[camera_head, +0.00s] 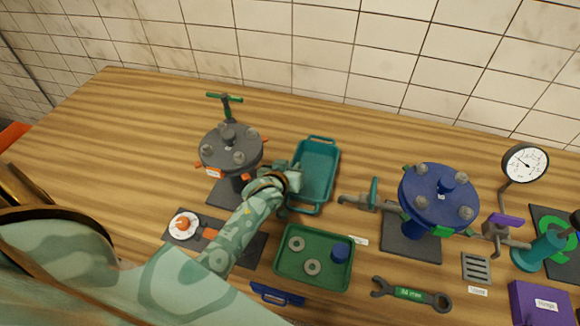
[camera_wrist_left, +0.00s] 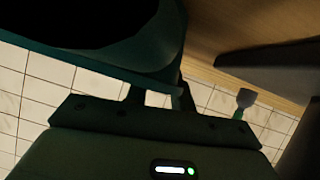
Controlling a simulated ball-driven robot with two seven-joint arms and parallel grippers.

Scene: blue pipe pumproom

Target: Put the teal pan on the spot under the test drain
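The teal pan (camera_head: 318,168) is a long open tray with a loop handle at each end, between the grey flanged unit and the blue one. My left gripper (camera_head: 288,180) is at its left long side and appears shut on its rim; the fingertips are partly hidden. In the left wrist view, the dark pan (camera_wrist_left: 165,50) fills the upper left, against the closely spaced fingers (camera_wrist_left: 158,95). I cannot tell if it is lifted. The drain pipe with a teal handle (camera_head: 373,194) sticks out left from the blue unit (camera_head: 438,200), right of the pan. My right gripper is not in view.
A green tray (camera_head: 283,268) with two rings and a blue cup stands in front of the pan. The grey flanged unit (camera_head: 229,148) stands close on the left. A wrench (camera_head: 410,294) and a floor-type grate (camera_head: 476,268) lie right. The bench behind the pan is clear.

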